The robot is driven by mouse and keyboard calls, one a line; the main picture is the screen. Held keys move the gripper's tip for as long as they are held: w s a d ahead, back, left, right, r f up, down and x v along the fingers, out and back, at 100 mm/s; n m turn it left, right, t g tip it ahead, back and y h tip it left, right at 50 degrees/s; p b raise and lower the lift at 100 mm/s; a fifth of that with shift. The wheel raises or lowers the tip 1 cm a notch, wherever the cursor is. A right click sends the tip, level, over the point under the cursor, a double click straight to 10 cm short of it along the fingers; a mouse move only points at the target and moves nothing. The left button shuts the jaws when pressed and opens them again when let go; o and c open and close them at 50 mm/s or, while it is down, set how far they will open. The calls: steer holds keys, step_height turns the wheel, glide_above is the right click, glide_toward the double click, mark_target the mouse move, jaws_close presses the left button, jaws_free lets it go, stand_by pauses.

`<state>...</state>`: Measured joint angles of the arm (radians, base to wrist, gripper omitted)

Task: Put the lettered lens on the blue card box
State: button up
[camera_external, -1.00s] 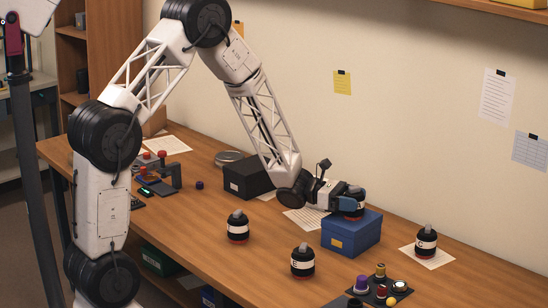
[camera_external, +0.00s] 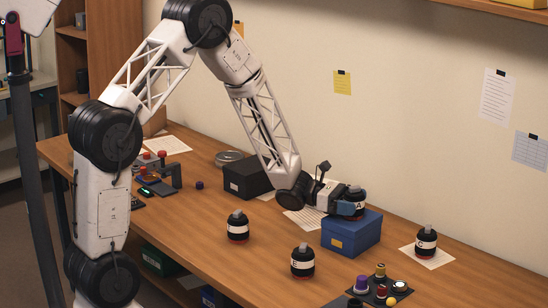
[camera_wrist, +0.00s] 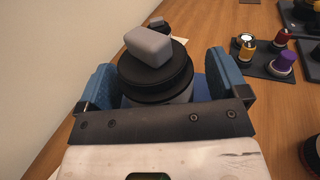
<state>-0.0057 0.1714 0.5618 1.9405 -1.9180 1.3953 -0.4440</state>
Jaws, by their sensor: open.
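A black lens (camera_external: 356,197) with a white band lettered A stands upright on top of the blue card box (camera_external: 350,238). My gripper (camera_external: 352,207) is open, with its blue fingers on either side of this lens. In the wrist view the lens (camera_wrist: 155,75) sits between the spread fingers, its grey block facing up. The lens's lower part is hidden by the gripper. Blue of the box shows only in slivers behind the fingers there.
Similar banded lenses stand on the table: one left (camera_external: 237,227), one in front (camera_external: 302,261) and one on paper at right (camera_external: 426,242). A dark tray (camera_external: 372,293) with small coloured parts lies front right. A black box (camera_external: 248,180) stands left of my gripper.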

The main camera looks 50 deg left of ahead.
steer(key=shift+r, duration=0.5)
steer(key=v, duration=1.2)
steer(key=shift+w, duration=0.15)
steer(key=shift+r, duration=0.1)
steer(key=s+d+r+m+g+y, duration=0.2)
steer(key=s+r+m+g+y, duration=0.15)
steer(key=s+r+m, duration=0.4)
steer(key=s+d+r+m+g+y, duration=0.2)
steer(key=s+r+m+g, duration=0.2)
steer(key=s, duration=0.6)
steer(key=s+a+r+m+t+y, duration=0.1)
steer(key=s+a+r+m+y, duration=0.1)
steer(key=s, duration=0.4)
steer(key=s+a+r+m+t+y, duration=0.1)
steer(key=s+a+r+m+y, duration=0.2)
steer(key=s+m+y, duration=0.2)
steer(key=s+a+r+m+t+y, duration=0.1)
steer(key=s+a+r+m+y, duration=0.1)
steer(key=s, duration=0.7)
steer(key=shift+a+r+m+y, duration=0.15)
steer(key=shift+a+m+y, duration=0.6)
steer(key=shift+m+y, duration=0.35)
